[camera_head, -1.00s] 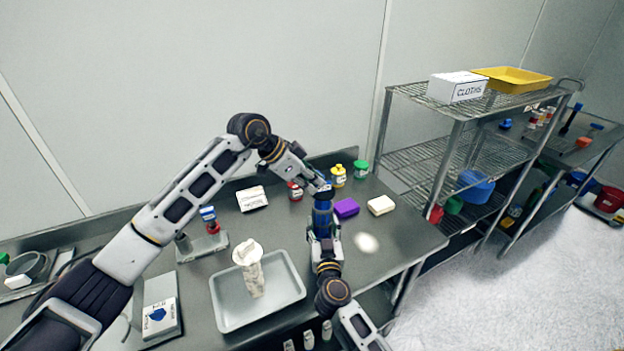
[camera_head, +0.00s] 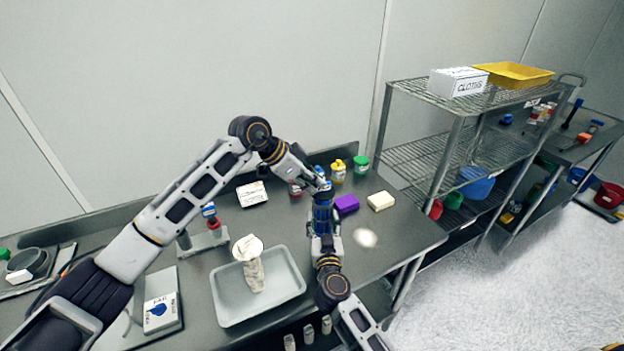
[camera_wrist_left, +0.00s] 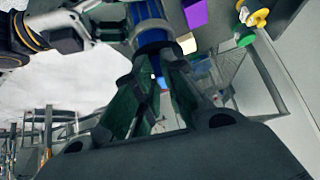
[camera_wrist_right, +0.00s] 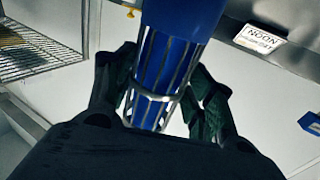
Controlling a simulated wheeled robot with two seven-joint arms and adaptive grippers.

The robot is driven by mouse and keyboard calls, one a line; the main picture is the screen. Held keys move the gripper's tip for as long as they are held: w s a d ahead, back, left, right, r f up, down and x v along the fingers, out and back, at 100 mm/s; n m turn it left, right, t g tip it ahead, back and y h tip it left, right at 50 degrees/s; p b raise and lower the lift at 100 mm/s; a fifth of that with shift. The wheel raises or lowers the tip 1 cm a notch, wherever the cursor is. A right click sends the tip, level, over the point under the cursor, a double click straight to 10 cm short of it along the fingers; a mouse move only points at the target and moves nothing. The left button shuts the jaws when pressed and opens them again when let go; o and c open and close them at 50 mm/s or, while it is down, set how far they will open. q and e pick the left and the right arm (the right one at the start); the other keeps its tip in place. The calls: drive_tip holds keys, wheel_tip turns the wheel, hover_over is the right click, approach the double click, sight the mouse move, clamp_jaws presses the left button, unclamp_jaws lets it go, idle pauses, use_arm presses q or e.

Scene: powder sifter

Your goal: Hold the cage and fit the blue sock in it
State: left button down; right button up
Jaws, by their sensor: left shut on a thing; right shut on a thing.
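The cage (camera_wrist_right: 153,108), a cylinder of silver bars, stands between the fingers of my right gripper (camera_wrist_right: 165,98), which is shut on it. In the head view my right gripper (camera_head: 323,238) is below the cage (camera_head: 323,213). The blue sock (camera_wrist_right: 183,18) shows as solid blue at the cage's top and as blue between the bars, so at least part of it is inside. My left gripper (camera_head: 317,184) is shut on the sock's upper end, above the cage. It also shows in the left wrist view (camera_wrist_left: 158,72). Fingers hide the sock's top; whether it is fully seated I cannot tell.
A grey tray (camera_head: 226,312) with a pale, upright wrapped piece (camera_head: 254,275) stands left of the grippers. A purple block (camera_head: 346,204), a cream block (camera_head: 381,201) and a yellow-topped jar (camera_head: 338,171) are close by on the right and behind. A wire shelf (camera_head: 430,158) stands farther right.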

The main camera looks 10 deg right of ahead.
use_arm(q)
drive_tip(key=shift+f, duration=0.55)
drive_tip(key=shift+f, duration=0.4)
idle(0.5)
drive_tip(key=c, duration=1.4)
unclamp_jaws()
drive_tip(key=shift+c, duration=0.2)
drive_tip(key=shift+a, duration=0.1)
drive_tip(key=w+v, duration=0.1)
drive_tip(key=v, duration=1)
drive_tip(key=shift+s+a+r, duration=0.15)
drive_tip(key=shift+s+r, duration=0.25)
use_arm(e)
drive_tip(key=o, duration=1.2)
drive_tip(key=shift+c, duration=0.2)
